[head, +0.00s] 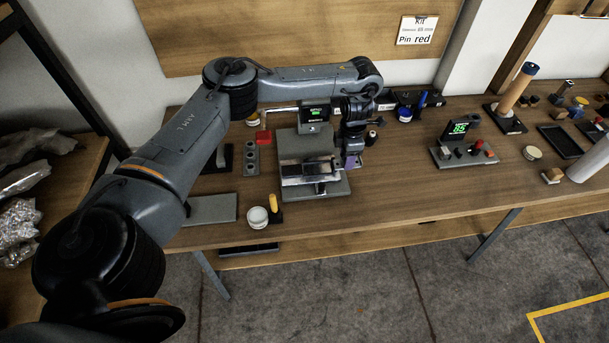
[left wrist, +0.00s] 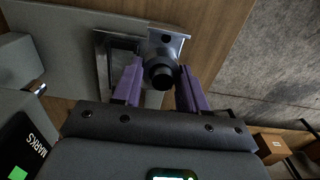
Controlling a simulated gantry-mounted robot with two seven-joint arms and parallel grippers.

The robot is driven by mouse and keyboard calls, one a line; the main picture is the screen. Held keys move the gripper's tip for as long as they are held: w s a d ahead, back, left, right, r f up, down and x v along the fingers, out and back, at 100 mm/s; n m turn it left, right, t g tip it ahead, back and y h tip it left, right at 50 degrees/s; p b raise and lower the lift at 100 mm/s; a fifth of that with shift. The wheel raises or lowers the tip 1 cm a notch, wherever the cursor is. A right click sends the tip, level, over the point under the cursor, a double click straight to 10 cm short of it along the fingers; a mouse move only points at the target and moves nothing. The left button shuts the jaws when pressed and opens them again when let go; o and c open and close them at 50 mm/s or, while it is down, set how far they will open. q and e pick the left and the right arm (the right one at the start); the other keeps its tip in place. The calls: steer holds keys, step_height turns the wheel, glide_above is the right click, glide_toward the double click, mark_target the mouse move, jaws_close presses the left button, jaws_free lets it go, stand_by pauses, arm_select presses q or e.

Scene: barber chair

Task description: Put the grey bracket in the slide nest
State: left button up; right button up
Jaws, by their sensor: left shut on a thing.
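A grey metal slide fixture stands on a grey base plate (head: 296,145) on the bench, with a shiny block (head: 305,169) on top. My left gripper (head: 351,160), with purple fingers, points down at the block's right end. In the left wrist view my left gripper (left wrist: 160,88) is shut on a dark round knob (left wrist: 162,74), which sits against a grey metal piece (left wrist: 165,42). An open dark-edged frame (left wrist: 103,55) lies beside it over the plate. I cannot tell which grey part is the bracket or the nest. My right gripper is not in view.
A white round tub (head: 258,216) is near the front edge. A display stand (head: 462,153) is to the right.

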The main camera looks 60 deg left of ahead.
arm_select(q)
steer(key=shift+w+a+r, duration=0.1)
steer(key=shift+w+r, duration=0.4)
steer(key=shift+r, duration=0.3)
steer(key=shift+w+a+b, duration=0.35)
steer(key=shift+a+b, duration=0.05)
steer(key=shift+b, duration=0.2)
steer(key=b, duration=0.4)
glide_above(315, 169)
steer(key=w, duration=0.1)
steer(key=f, duration=0.3)
steer(key=d+f, duration=0.1)
steer(key=f, duration=0.1)
steer(key=shift+f, duration=0.35)
steer(key=shift+s+a+f, duration=0.2)
steer(key=shift+s+a, duration=0.2)
steer(key=shift+a, duration=0.05)
step_height(315, 169, down, 4)
steer(key=b, duration=0.3)
steer(key=shift+f, duration=0.1)
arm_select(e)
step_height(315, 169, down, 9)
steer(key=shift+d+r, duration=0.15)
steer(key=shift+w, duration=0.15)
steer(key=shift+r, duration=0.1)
